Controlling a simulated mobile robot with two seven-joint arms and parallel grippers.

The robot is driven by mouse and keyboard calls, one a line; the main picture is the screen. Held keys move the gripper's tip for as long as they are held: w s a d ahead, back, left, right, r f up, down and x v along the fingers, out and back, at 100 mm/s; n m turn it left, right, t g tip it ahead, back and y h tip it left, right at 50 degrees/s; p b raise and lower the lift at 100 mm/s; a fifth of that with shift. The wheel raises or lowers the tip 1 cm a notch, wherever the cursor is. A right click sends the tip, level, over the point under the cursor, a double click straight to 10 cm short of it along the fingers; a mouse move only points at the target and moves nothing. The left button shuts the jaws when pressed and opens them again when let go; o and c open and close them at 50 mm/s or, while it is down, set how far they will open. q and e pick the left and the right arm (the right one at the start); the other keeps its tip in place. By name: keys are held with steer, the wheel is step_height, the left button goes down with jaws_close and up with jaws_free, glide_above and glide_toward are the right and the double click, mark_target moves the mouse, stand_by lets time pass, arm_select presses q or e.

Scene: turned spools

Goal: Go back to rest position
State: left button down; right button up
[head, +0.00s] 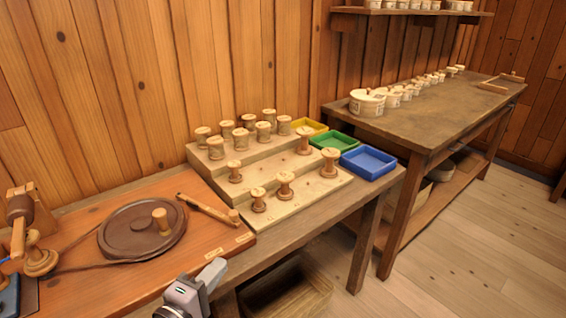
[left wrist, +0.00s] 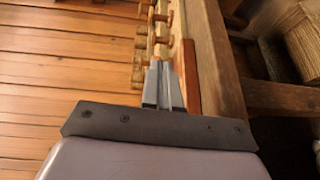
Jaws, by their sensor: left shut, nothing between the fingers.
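My left gripper (head: 207,276) shows at the bottom of the head view, near the front edge of the workbench (head: 330,200). Its fingers are shut with nothing between them, and it touches none of the spools. It also shows in the left wrist view (left wrist: 164,66), fingers together, with bench and spools beyond its tips. Wooden spools (head: 285,183) stand upright on a stepped wooden rack (head: 207,163). My right gripper is not in view.
A board with a dark wheel (head: 120,236) lies on the left of the bench. Yellow (head: 311,126), green (head: 333,138) and blue (head: 368,161) trays stand right of the rack. A second table (head: 440,107) holds white tubs. The floor (head: 450,230) at right is clear.

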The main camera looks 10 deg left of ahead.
arm_select(q)
steer(key=s+d+f+m+g+y, duration=0.1)
steer(key=s+f+m+g, duration=0.5)
steer(key=s+f+m, duration=0.9)
steer(key=m, duration=0.2)
steer(key=shift+s+f+m+y+p, duration=0.2)
steer(key=shift+s+m+y+p, duration=0.1)
steer(key=shift+s+p, duration=0.1)
